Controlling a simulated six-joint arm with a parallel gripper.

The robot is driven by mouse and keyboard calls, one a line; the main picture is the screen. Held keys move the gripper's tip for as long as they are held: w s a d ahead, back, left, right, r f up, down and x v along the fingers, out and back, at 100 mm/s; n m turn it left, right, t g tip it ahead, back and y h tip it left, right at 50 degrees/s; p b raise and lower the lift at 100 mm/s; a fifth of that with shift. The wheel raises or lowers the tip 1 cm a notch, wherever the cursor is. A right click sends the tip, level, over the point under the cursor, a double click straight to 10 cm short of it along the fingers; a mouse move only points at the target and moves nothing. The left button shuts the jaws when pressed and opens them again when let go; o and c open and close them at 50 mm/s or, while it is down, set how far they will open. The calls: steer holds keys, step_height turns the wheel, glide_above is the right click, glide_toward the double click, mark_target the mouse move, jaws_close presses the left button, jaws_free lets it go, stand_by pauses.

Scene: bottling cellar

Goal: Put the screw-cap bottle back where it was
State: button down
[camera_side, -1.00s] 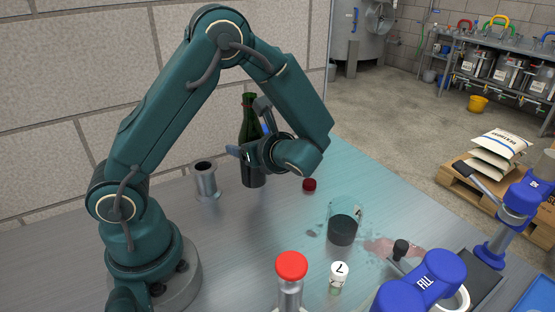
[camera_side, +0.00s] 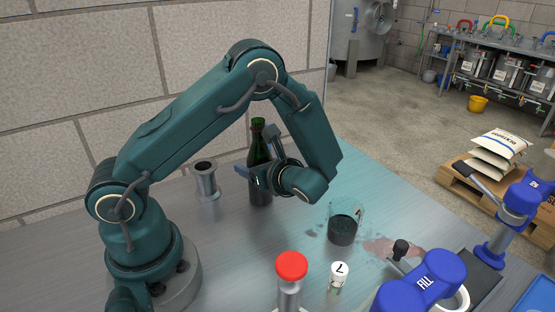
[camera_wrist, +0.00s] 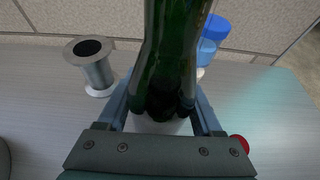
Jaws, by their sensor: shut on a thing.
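The green bottle (camera_side: 258,150) stands upright in my gripper (camera_side: 259,168), left of centre in the side view. In the wrist view the bottle (camera_wrist: 172,45) fills the space between the two fingers, and my gripper (camera_wrist: 163,108) is shut on it. Its dark lower end shows near the table, but I cannot tell whether the base touches it.
A grey metal cylinder (camera_side: 206,180) stands left of the bottle. A blue-capped container (camera_wrist: 212,38) is behind the bottle. A glass of dark liquid (camera_side: 343,227) stands right, beside a reddish spill (camera_side: 392,246). A red-topped post (camera_side: 291,268), small vial (camera_side: 338,277) and blue device (camera_side: 425,284) are in front.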

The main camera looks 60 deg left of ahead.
steer(key=shift+c, duration=0.2)
jaws_free()
steer(key=shift+f, duration=0.1)
steer(key=shift+d+r, duration=0.2)
steer(key=shift+r, duration=0.1)
steer(key=v, duration=1.1)
steer(key=s+d+r+n+t+h, duration=0.2)
steer(key=n+h, duration=0.4)
steer(key=n, duration=0.3)
steer(key=s+d+r+n+t+h, duration=0.3)
steer(key=s+d+r+n+h, duration=0.1)
steer(key=s+n+h, duration=0.3)
steer(key=shift+d+n+t, duration=0.2)
steer(key=shift+n+t, duration=0.1)
steer(key=shift+n, duration=0.7)
steer(key=shift+s, duration=0.1)
